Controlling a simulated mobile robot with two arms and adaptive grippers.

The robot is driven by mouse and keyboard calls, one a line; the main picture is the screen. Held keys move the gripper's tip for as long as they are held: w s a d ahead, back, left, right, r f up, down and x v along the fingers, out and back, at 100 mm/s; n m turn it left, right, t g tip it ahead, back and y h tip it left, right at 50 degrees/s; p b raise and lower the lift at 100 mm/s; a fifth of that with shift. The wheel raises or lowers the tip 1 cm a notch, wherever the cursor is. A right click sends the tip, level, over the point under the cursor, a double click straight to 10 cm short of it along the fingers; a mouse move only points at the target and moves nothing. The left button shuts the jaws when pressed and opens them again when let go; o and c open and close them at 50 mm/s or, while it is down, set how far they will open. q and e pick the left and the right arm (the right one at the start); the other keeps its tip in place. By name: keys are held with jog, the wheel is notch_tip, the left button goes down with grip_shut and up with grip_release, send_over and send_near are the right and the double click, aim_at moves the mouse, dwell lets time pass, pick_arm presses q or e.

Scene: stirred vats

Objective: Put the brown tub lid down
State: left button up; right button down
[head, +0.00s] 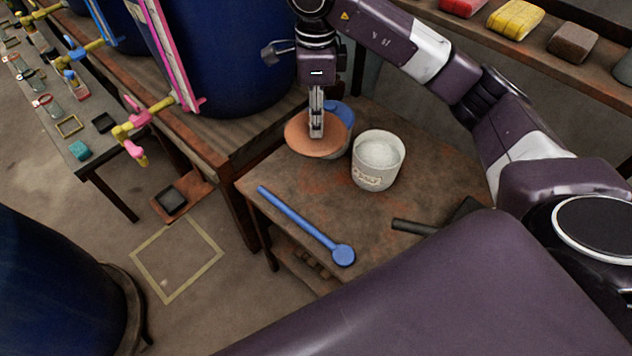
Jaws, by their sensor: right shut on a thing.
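The brown tub lid (299,138) is a round, orange-brown disc near the back left of the small brown table (290,180). My right gripper (316,134) points down over the lid and is shut on it. I cannot tell whether the lid is raised or touching what lies below. A blue round thing (343,112) shows partly behind the lid and gripper. An open white tub (376,162) with a label and white contents stands just right of the lid. My left gripper is not in view.
A blue long-handled paddle (300,222) lies across the table's front left. A dark-handled tool (415,227) lies at the right. A big blue vat (225,60) stands behind on a wooden bench. The table's middle, before the white tub, is clear.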

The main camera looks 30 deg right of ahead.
jog(key=shift+f+p, duration=0.85)
jog(key=shift+f, duration=8.8)
jog(key=shift+f, duration=0.15)
jog(key=c, duration=1.7)
grip_release()
jog(key=shift+o, duration=0.2)
